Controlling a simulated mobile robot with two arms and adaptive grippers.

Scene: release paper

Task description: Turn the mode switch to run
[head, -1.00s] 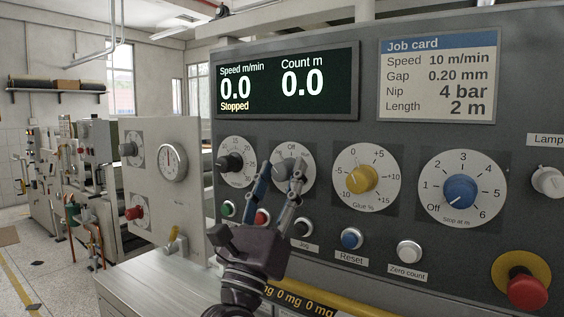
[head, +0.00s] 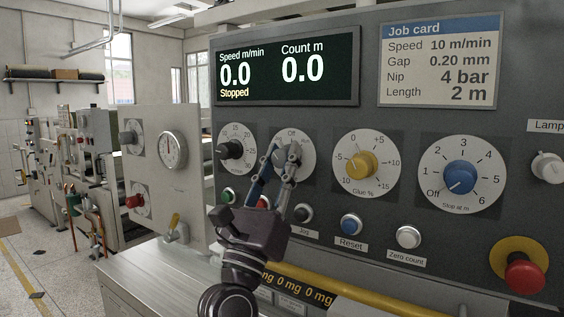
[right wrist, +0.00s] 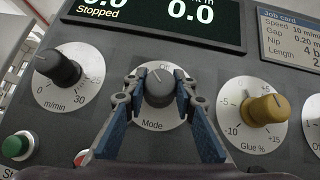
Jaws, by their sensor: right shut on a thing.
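The mode switch is a grey knob on a round white dial marked Mode. In the right wrist view the knob (right wrist: 159,88) sits between the two blue-padded fingers of my right gripper (right wrist: 158,90), which are shut on it. The dial plate (right wrist: 150,143) shows below the knob, and the word Off is partly readable above it. In the head view my right gripper (head: 279,157) covers most of the knob, and the dial (head: 297,138) shows around the fingers. The exact pointer direction is hard to tell. My left gripper is not in view.
Close by are a black speed knob (head: 230,150) on the left and a yellow glue knob (head: 360,165) on the right. Below are a green button (head: 229,195) and a blue Reset button (head: 351,224). A red emergency button (head: 524,273) is lower right. The display (head: 287,66) reads Stopped.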

